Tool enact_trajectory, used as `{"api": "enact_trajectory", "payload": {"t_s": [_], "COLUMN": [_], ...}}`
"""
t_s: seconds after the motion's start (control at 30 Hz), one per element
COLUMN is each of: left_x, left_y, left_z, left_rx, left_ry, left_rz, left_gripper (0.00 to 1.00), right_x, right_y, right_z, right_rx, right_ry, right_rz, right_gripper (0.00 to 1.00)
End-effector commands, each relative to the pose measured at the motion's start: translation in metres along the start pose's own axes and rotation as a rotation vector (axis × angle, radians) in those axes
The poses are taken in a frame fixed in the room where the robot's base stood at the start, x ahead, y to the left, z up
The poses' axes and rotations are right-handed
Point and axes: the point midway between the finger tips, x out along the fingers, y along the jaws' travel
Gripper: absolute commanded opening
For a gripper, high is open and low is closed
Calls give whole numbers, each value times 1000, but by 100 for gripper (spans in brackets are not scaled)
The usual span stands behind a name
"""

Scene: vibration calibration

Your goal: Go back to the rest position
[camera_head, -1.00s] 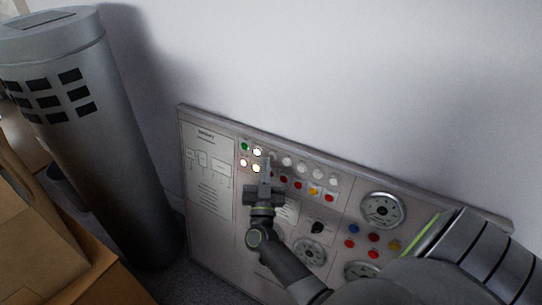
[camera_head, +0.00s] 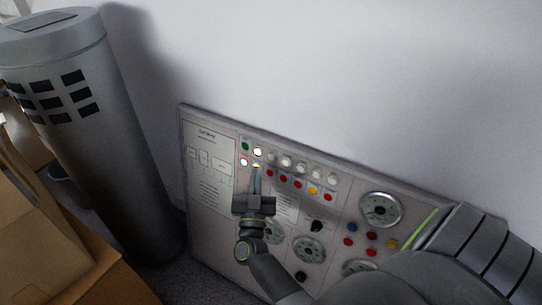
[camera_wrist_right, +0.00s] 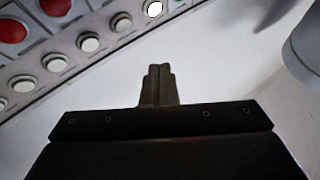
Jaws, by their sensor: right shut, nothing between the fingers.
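My right gripper (camera_head: 256,180) is shut and empty in front of the control panel (camera_head: 208,230) in the head view. Its fingertips point up, just below the lit button at the panel's upper left. In the right wrist view the closed fingers (camera_wrist_right: 159,85) stand out against a pale surface, with nothing between them. The panel's row of round white buttons (camera_wrist_right: 89,43) runs along the upper left of that view, and one of them is lit. My left gripper is not in view.
A tall grey cylinder (camera_head: 110,150) with dark square openings stands left of the panel. Cardboard boxes (camera_head: 40,240) are at the lower left. A plain white wall (camera_head: 320,70) rises behind. The panel also carries dials (camera_head: 380,209) and coloured buttons.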

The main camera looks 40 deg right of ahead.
Motion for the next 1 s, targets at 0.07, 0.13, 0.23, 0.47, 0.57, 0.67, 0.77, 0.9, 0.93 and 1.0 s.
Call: {"api": "enact_trajectory", "payload": {"t_s": [0.07, 0.13, 0.23, 0.47, 0.57, 0.67, 0.77, 0.9, 0.93, 1.0], "left_x": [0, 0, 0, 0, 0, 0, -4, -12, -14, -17], "left_y": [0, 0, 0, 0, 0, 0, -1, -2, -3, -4], "left_z": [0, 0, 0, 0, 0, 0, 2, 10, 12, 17], "left_rx": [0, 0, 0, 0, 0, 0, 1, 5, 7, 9], "left_ry": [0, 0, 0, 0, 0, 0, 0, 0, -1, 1], "left_rz": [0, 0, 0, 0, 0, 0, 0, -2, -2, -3], "left_gripper": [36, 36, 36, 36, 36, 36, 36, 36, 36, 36], "right_x": [0, 0, 0, 0, 0, 0, -8, -48, -63, -101], "right_y": [0, 0, 0, 0, 0, 0, -3, -7, -6, 4], "right_z": [0, 0, 0, 0, 0, 2, 15, 71, 87, 124], "right_rx": [0, 0, 0, 0, 0, -2, -20, -80, -95, -128], "right_ry": [0, 0, 0, 0, 0, -4, -47, -243, -303, -460], "right_rz": [0, 0, 0, 0, 0, -6, -63, -266, -314, -417], "right_gripper": [0, 0, 0, 0, 0, 0, 0, 0, 0, 0]}}
